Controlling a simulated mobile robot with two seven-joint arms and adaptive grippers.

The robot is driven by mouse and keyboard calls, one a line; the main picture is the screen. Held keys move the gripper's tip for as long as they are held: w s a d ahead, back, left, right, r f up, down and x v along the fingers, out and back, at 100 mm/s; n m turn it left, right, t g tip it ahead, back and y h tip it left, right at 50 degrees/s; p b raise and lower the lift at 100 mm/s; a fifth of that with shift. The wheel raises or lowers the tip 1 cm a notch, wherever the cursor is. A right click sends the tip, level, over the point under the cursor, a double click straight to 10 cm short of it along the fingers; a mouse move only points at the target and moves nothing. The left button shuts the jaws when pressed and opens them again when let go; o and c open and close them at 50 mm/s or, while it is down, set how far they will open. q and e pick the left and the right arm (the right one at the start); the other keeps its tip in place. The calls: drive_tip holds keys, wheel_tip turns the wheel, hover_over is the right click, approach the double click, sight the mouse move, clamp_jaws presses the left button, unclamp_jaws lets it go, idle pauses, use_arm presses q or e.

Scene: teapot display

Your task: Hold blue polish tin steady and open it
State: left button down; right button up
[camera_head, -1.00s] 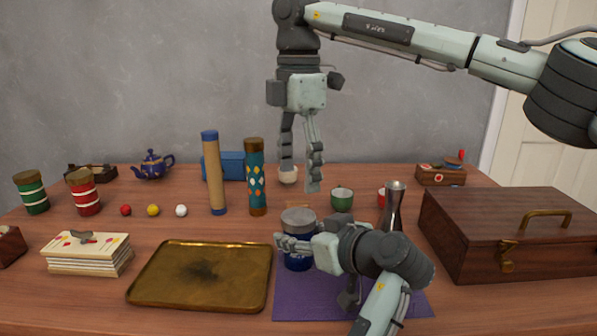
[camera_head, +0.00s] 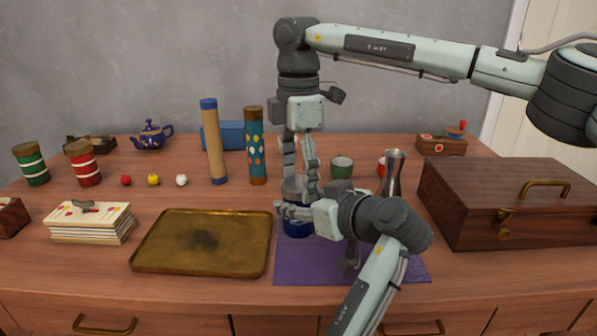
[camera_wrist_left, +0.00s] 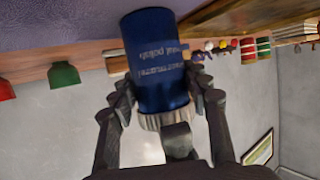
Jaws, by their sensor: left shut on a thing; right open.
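The blue polish tin (camera_head: 297,227) stands upright at the left edge of the purple mat, and its grey lid (camera_head: 293,187) is on top. My left gripper (camera_head: 291,211), coming from the lower right, is shut on the tin's body. In the left wrist view, upside down, the blue tin (camera_wrist_left: 157,62) with white lettering sits between the two dark fingers, its silver lid (camera_wrist_left: 150,121) towards the bottom of the picture. My right gripper (camera_head: 300,175) points straight down with its fingers open at the lid, which they partly hide. I cannot tell whether they touch it.
The purple mat (camera_head: 300,272) lies under my left gripper. A brass tray (camera_head: 160,262) is to the left, and a wooden case (camera_head: 520,185) to the right. A steel vessel (camera_head: 392,172) and green cup (camera_head: 342,167) stand close behind. Two tall tubes (camera_head: 214,145) stand behind left.

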drive_tip(key=c, duration=1.2)
drive_tip(key=n, duration=0.4)
drive_tip(key=shift+n, duration=0.3)
drive_tip(key=n, duration=0.4)
drive_tip(key=shift+n, duration=0.4)
drive_tip(key=n, duration=0.2)
drive_tip(key=shift+n, duration=0.4)
drive_tip(key=n, duration=0.4)
drive_tip(key=shift+n, duration=0.4)
drive_tip(key=n, duration=0.2)
drive_tip(key=shift+n, duration=0.4)
drive_tip(key=n, duration=0.4)
drive_tip(key=shift+r+n, duration=0.1)
drive_tip(key=shift+n, duration=0.3)
drive_tip(key=n, duration=1.5)
drive_tip(key=shift+s, duration=0.1)
drive_tip(key=n, duration=0.3)
drive_tip(key=shift+n, duration=0.3)
